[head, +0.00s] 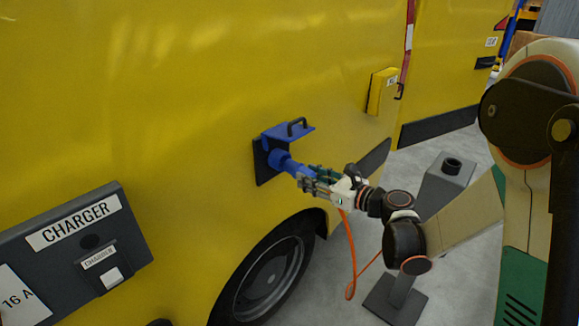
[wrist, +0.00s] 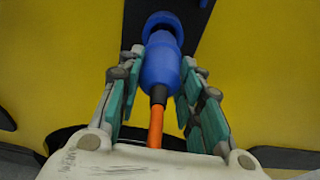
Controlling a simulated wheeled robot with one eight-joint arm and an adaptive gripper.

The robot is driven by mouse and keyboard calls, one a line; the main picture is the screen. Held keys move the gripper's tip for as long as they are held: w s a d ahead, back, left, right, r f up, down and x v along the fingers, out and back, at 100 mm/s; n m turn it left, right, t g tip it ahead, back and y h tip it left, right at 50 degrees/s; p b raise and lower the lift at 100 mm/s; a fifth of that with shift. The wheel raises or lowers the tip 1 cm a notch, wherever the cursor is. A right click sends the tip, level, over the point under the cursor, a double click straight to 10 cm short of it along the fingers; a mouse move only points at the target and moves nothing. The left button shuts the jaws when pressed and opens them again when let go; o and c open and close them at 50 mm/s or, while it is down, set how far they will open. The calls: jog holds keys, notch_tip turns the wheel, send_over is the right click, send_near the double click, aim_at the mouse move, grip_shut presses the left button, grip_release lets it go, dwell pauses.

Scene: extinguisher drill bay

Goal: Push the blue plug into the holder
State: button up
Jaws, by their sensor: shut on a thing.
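The blue plug (head: 297,167) is held roughly level at the side of the yellow vehicle, with an orange cable (head: 350,255) hanging from its back. My gripper (head: 313,180) is shut on it. In the wrist view, the plug (wrist: 160,75) lies between the green-padded fingers of my gripper (wrist: 161,68). Its front end meets a blue round socket (head: 279,158) on a dark plate, under a raised blue lid (head: 287,131) with a black handle. I cannot tell how deep the plug sits. A grey stand (head: 447,175) with a dark round holder (head: 452,165) on top stands on the floor behind my arm.
A dark charger panel (head: 75,250) is on the vehicle's side at the lower left. A wheel (head: 268,276) is below the socket. A small yellow box (head: 382,91) juts out at the upper right. Grey floor shows around the stand.

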jog(key=shift+d, duration=0.1)
dwell(0.3)
jog(key=shift+f+b+v, duration=0.15)
jog(key=shift+b+v, duration=0.1)
jog(key=shift+v, duration=0.7)
jog(key=shift+f+b+v, duration=0.2)
jog(key=shift+v, duration=0.75)
